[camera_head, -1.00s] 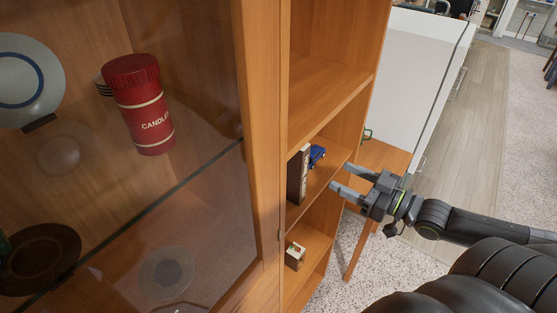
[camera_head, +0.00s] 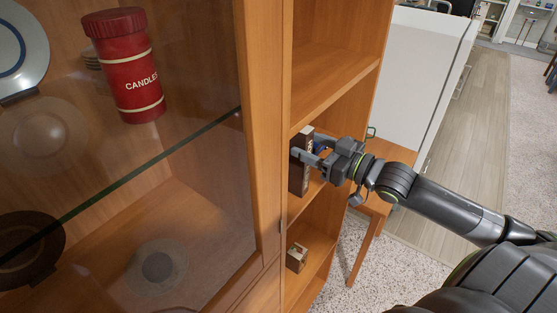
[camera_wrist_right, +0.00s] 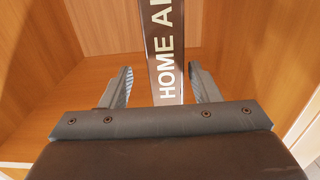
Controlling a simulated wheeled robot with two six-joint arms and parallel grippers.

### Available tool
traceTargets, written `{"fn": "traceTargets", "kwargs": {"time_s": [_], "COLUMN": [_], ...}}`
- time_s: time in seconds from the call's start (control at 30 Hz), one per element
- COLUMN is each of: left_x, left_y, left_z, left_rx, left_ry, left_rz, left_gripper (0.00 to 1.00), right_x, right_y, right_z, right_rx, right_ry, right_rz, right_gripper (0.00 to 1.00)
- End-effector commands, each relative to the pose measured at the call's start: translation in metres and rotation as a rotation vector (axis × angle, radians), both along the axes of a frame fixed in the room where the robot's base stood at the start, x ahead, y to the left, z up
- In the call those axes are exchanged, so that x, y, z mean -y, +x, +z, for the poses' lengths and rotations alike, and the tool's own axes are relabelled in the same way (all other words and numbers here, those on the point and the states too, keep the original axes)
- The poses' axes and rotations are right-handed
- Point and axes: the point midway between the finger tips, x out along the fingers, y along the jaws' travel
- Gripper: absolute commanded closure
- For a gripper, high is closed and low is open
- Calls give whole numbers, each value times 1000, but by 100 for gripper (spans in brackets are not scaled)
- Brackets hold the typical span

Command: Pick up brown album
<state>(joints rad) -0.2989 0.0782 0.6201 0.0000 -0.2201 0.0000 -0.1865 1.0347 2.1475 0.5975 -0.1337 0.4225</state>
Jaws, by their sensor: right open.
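The brown album (camera_head: 297,178) stands upright on a middle shelf of the wooden cabinet in the head view. In the right wrist view the album's dark spine (camera_wrist_right: 165,50) with white letters "HOME A..." lies between the two fingers. My right gripper (camera_head: 308,158) is open, with its fingers reaching into the shelf at the album. It also shows in the right wrist view (camera_wrist_right: 162,88), one finger on each side of the spine, with gaps visible. The far end of the album is out of the wrist view. My left gripper is not in view.
A small box (camera_head: 297,257) is on the shelf below. A glass-fronted cabinet section (camera_head: 262,150) with a red candle tin (camera_head: 130,70) and plates is at left. A wooden table (camera_head: 377,200) stands right of the shelves.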

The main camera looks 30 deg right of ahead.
Motion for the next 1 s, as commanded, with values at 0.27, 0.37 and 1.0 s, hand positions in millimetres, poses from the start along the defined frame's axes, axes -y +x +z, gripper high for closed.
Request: {"fn": "traceTargets", "kwargs": {"time_s": [0.27, 0.37, 1.0], "left_x": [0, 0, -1], "left_y": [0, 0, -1], "left_z": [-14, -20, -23], "left_rx": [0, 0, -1], "left_ry": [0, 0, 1], "left_rz": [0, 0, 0], "left_gripper": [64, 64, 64], "right_x": [-7, -14, -27], "right_y": [11, 21, 48], "right_z": [-3, -2, -2], "right_rx": [3, 5, 0], "right_ry": [5, 8, 0], "right_rz": [1, 1, 1], "right_gripper": [44, 44, 49]}}
